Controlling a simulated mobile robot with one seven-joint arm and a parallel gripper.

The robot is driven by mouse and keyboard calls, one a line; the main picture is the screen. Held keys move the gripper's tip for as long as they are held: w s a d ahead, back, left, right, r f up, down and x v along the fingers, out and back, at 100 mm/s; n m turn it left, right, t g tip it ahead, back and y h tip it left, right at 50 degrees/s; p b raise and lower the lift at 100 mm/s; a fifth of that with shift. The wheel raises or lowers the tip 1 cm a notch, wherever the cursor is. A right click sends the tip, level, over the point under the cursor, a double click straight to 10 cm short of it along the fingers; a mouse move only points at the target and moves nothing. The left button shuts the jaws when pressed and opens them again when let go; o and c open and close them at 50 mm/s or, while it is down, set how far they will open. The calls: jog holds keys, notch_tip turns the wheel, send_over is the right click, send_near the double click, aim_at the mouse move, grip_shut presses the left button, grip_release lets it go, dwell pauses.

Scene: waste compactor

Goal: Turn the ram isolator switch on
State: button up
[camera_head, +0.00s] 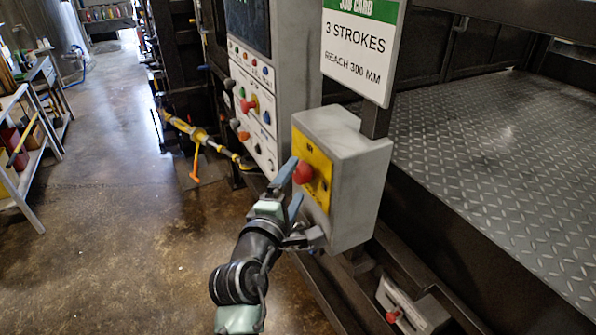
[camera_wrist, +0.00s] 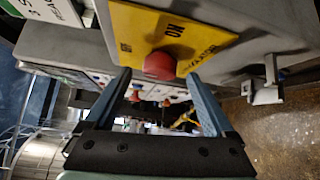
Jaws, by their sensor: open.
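The isolator switch is a red rounded knob (camera_head: 303,172) on a yellow plate (camera_head: 318,163), on the side of a grey box (camera_head: 352,165). My gripper (camera_head: 294,187) is open in front of the plate, its two blue fingers near the knob. In the wrist view the red knob (camera_wrist: 160,66) shows just beyond and between the fingertips (camera_wrist: 158,80), with "ON" printed on the yellow plate (camera_wrist: 178,35) beside it. I cannot tell whether a finger touches the knob. The knob's turned position is not clear.
A job card sign (camera_head: 360,45) reading "3 strokes" stands above the box. A control panel (camera_head: 258,90) with several coloured buttons is behind it. A metal bracket (camera_wrist: 264,85) sticks out beside the box. A diamond-plate deck (camera_head: 510,150) is at right; open floor (camera_head: 120,230) at left.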

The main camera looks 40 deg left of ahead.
jog(key=shift+x, duration=1.5)
jog(key=shift+c, duration=0.3)
jog(key=c, duration=1.3)
jog(key=shift+f, duration=0.1)
